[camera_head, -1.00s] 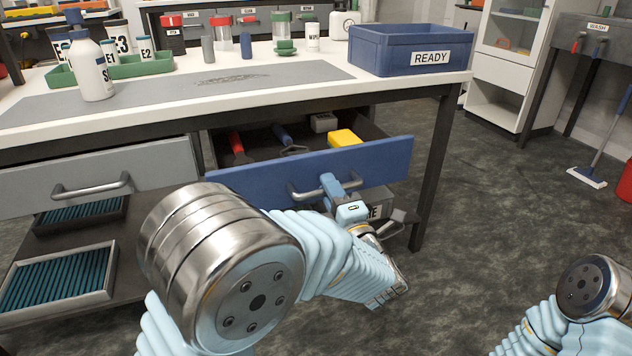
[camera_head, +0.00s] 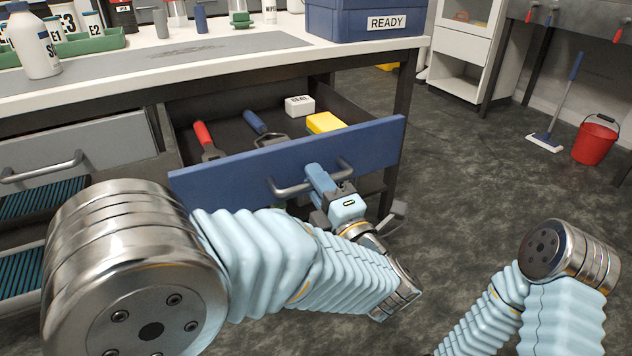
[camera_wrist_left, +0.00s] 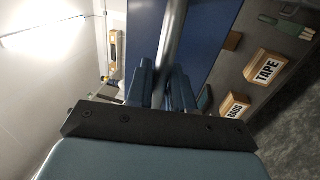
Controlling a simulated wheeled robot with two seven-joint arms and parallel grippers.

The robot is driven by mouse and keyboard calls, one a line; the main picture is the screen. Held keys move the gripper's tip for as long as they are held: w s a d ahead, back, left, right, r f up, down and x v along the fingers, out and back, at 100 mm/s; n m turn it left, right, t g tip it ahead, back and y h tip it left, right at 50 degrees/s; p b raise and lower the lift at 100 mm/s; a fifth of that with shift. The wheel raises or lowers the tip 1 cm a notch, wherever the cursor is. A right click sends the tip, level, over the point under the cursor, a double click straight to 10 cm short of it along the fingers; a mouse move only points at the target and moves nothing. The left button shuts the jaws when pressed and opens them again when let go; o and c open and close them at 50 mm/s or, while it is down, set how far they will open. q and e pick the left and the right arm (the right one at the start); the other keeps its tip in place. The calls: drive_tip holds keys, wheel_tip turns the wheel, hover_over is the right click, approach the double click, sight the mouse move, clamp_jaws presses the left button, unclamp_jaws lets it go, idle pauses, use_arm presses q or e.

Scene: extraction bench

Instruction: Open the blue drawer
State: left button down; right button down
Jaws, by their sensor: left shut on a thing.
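The blue drawer (camera_head: 230,171) stands pulled out from under the bench in the head view, its inside showing. Its metal bar handle (camera_head: 290,189) runs across the front. My left gripper (camera_head: 318,178) is shut on that handle, its fingers around the bar. In the left wrist view the handle bar (camera_wrist_left: 173,40) passes between the fingers of the gripper (camera_wrist_left: 162,88), in front of the blue drawer front (camera_wrist_left: 212,35). My right arm shows at the lower right of the head view, but its gripper is out of view.
In the drawer lie a red-handled tool (camera_head: 205,140), a blue-handled tool (camera_head: 262,127), a white box (camera_head: 299,106) and a yellow block (camera_head: 325,122). A grey drawer (camera_head: 100,150) is at left. A red bucket (camera_head: 595,140) stands on open floor at right.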

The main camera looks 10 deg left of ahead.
use_arm(q)
drive_tip(key=c, duration=1.2)
unclamp_jaws()
drive_tip(key=shift+o, duration=0.2)
drive_tip(key=v, duration=1.3)
drive_tip(key=shift+s+d+f, duration=0.15)
drive_tip(key=shift+s+d, duration=0.1)
drive_tip(key=shift+s, duration=0.05)
